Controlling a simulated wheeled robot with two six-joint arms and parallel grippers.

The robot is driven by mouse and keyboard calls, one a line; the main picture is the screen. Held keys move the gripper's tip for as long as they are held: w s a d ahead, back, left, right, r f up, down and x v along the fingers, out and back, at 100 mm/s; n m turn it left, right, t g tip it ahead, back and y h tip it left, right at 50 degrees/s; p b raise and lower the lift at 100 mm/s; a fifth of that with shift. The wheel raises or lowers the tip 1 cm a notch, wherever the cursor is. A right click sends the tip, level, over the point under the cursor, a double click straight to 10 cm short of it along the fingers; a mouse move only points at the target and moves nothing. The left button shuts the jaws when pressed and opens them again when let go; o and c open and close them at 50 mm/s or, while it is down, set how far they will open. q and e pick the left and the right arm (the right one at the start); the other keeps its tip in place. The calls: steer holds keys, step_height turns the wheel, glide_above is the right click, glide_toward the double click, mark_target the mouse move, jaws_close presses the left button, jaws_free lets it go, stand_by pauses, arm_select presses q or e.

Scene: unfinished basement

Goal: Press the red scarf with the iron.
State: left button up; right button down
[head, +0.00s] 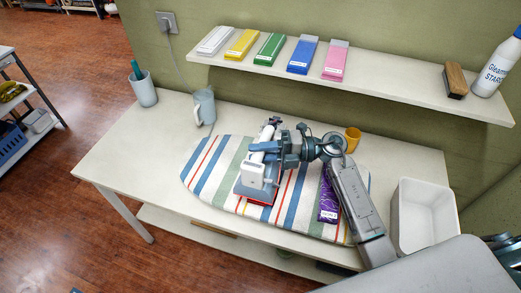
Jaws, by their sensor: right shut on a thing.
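The iron (254,172), white with blue parts, stands over the left-middle part of the striped ironing board (207,165). A thin strip of red (262,204) shows at the iron's near lower edge; this looks like the red scarf, with the rest of it hidden under the iron. I cannot tell whether the iron fully touches it. My right gripper (270,146) is shut on the iron's handle, its arm reaching in from the lower right. My left gripper is not in view.
A purple patterned folded cloth (328,206) lies on the board beside my right arm. A white bin (424,214), orange cup (352,138), jug (205,106) and pen cup (144,90) stand on the table. The wall shelf (400,88) holds several coloured packs, a brush and a starch bottle (497,65).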

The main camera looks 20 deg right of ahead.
mark_target(256, 161)
steer(key=shift+s+a+r+p, duration=0.1)
steer(key=shift+s+a+p, duration=0.15)
steer(key=shift+s+a, duration=0.3)
steer(key=shift+s+a+p, duration=0.25)
steer(key=shift+s+a, duration=0.1)
steer(key=shift+s, duration=0.4)
stand_by(0.4)
steer(key=shift+w+d+b, duration=0.3)
steer(key=shift+w+d, duration=0.1)
steer(key=shift+w, duration=0.25)
stand_by(0.5)
steer(key=shift+r, duration=0.1)
stand_by(0.6)
steer(key=shift+r+p, duration=3.35)
steer(key=shift+r, duration=1.15)
steer(key=shift+f, duration=0.1)
